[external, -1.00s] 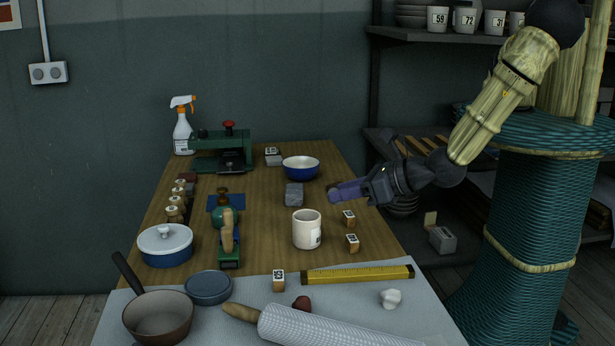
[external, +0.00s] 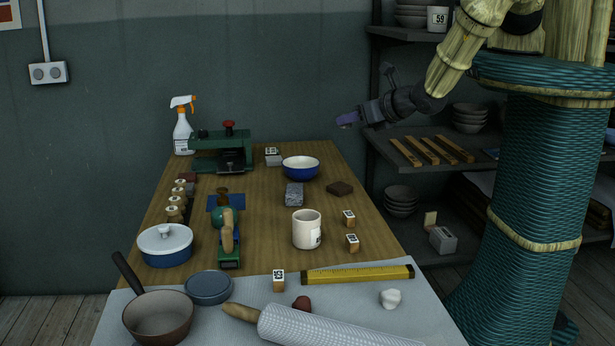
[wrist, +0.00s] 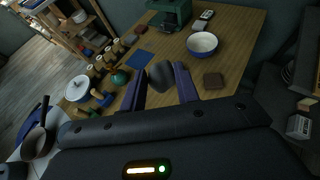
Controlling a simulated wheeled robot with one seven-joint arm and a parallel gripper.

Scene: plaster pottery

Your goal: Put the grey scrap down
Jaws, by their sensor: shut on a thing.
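My gripper (external: 347,119) is up in the air above the far right edge of the table in the external view, with purple fingers pointing left. In the wrist view, my gripper (wrist: 161,76) is shut on a dark grey, rounded lump, the grey scrap (wrist: 161,74), which sits between the fingertips. In the external view the scrap cannot be made out behind the finger. Below lies the wooden table (external: 265,210). A dark brown block (external: 340,188) lies on it, also in the wrist view (wrist: 213,80).
A speckled grey block (external: 294,194) lies left of the brown block. A blue bowl (external: 301,168) stands behind it and a white mug (external: 307,229) in front. Small stamp blocks (external: 348,218) stand at the right edge. Shelves (external: 420,150) are at the right.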

